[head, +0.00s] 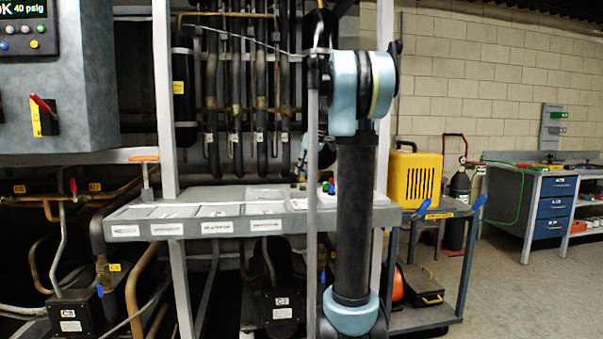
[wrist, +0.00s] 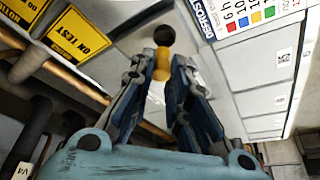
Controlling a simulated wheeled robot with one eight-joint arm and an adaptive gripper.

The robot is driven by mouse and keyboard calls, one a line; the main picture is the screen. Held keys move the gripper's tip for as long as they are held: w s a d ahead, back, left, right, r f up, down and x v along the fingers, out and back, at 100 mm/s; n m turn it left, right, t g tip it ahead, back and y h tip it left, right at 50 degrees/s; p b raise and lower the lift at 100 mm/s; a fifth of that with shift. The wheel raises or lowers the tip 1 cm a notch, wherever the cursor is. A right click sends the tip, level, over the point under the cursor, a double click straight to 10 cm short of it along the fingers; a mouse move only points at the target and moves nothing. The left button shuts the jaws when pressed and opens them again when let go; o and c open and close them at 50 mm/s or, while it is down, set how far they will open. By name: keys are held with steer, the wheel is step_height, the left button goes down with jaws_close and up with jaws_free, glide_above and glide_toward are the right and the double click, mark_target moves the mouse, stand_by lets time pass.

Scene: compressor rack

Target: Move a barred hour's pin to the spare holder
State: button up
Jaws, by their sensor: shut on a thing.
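In the wrist view my gripper (wrist: 160,62) is shut on a small yellow pin (wrist: 162,66), held between its two fingertips. A dark round shape (wrist: 163,36) sits right at the pin's far end; I cannot tell whether it is part of the pin. A white defrost chart (wrist: 245,18) with hour figures and red, blue, yellow and green squares is at the upper right, apart from the fingers. In the head view small coloured pieces, red, blue and green (head: 331,187), stand on the grey shelf (head: 235,205). My arm and a post largely hide my gripper there. I cannot make out the spare holder.
A thin upright post (head: 313,230) stands before the shelf. A control box (head: 60,90) is at left, and a yellow case (head: 416,180) stands on a cart at right.

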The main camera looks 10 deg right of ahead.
steer(key=shift+f, duration=0.2)
steer(key=shift+f, duration=0.7)
steer(key=shift+f, duration=0.1)
steer(key=shift+f, duration=0.35)
steer(key=shift+f, duration=0.4)
stand_by(0.8)
stand_by(0.4)
steer(key=o, duration=0.9)
steer(key=shift+c, duration=0.2)
